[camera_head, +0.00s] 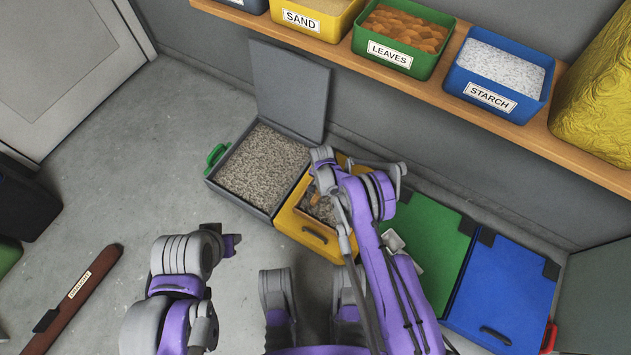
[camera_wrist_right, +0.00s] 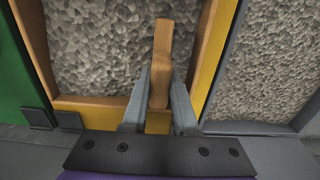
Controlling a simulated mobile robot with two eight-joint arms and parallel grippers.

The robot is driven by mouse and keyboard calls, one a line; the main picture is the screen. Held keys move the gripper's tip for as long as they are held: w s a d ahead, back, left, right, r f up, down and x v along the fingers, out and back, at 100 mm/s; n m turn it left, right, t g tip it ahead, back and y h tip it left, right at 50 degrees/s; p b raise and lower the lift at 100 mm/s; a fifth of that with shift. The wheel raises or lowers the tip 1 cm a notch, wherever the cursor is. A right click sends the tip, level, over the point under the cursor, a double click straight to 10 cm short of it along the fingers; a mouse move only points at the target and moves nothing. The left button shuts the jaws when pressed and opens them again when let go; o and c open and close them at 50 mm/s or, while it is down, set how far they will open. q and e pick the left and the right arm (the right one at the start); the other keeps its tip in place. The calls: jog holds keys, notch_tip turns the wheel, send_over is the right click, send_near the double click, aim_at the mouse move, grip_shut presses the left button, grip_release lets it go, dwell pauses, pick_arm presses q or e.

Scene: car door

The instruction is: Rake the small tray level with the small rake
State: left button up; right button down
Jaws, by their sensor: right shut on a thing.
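The small tray (camera_head: 288,222) is a yellow box of grey gravel with an orange-brown inner rim; its yellow wall also shows in the right wrist view (camera_wrist_right: 207,55). My right gripper (camera_wrist_right: 160,110) is over the tray, shut on a wooden piece (camera_wrist_right: 162,50), which looks like the small rake's handle. It shows as a small orange-brown bit in the head view (camera_head: 315,198). The rake's head is hidden, so I cannot tell whether it touches the gravel. My right arm covers part of the tray. My left gripper (camera_head: 232,246) is over the floor to the left, its jaws unclear.
A larger grey box of gravel (camera_head: 212,188) with its lid up stands directly left of the tray. Closed green (camera_head: 432,235) and blue (camera_head: 505,285) lids lie to the right. A shelf (camera_head: 490,112) with labelled bins runs along the wall.

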jog(key=s+d, duration=0.2)
jog(key=d, duration=0.2)
jog(key=s+d, duration=0.3)
jog(key=d, duration=0.1)
jog(key=s+d, duration=0.3)
jog(key=d, duration=0.1)
jog(key=shift+s+d, duration=0.25)
jog(key=shift+d, duration=0.1)
jog(key=w+a, duration=0.3)
jog(key=a, duration=0.2)
jog(key=w+a, duration=0.3)
jog(key=a, duration=0.2)
jog(key=w+a, duration=0.4)
jog(key=shift+a, duration=0.4)
notch_tip(320, 180, up, 7)
jog(key=p, duration=0.2)
jog(key=shift+f+p, duration=0.15)
jog(key=shift+p, duration=0.2)
